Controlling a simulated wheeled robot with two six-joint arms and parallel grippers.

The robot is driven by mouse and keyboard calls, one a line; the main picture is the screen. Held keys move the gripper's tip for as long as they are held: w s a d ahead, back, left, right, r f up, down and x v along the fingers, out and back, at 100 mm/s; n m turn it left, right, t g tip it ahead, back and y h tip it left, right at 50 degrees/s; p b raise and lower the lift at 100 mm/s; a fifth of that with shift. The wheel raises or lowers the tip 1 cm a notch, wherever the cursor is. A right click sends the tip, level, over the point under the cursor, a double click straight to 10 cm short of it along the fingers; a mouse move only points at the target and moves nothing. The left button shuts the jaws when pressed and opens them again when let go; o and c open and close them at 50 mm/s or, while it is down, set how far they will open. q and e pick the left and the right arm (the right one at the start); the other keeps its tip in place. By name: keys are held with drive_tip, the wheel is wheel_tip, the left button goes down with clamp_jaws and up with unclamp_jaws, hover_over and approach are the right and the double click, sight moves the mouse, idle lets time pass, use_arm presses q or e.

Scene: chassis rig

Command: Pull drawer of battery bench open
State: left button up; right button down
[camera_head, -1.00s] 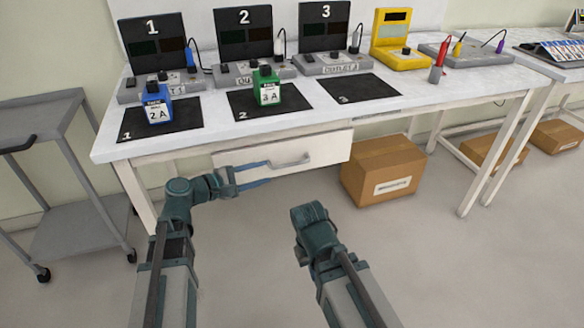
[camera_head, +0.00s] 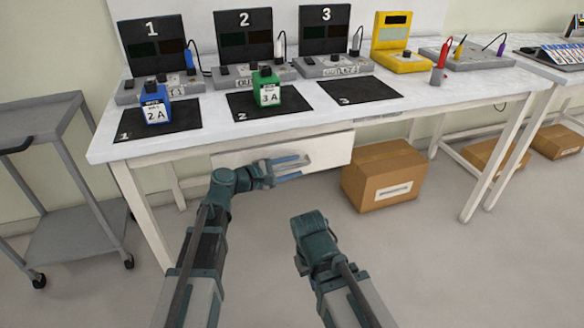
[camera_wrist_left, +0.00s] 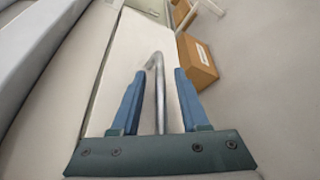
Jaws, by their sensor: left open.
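The battery bench (camera_head: 420,115) has a white drawer (camera_head: 335,148) under its top, and the drawer looks shut. My left gripper (camera_head: 306,166) is open in front of the drawer front in the head view. In the left wrist view the silver bar handle (camera_wrist_left: 158,85) runs between the two blue fingers of my left gripper (camera_wrist_left: 159,73), with gaps on both sides. In the head view the fingers largely hide the handle. My right arm shows at the lower middle, folded, and its fingers are not visible.
A cardboard box (camera_head: 384,178) stands on the floor right of the drawer. A grey cart (camera_head: 65,185) stands at the left. A blue battery (camera_head: 155,105) and a green battery (camera_head: 266,92) stand on black mats on the bench top. Floor below the drawer is clear.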

use_arm(q)
drive_tip(key=shift+c, duration=0.3)
clamp_jaws()
idle(1.1)
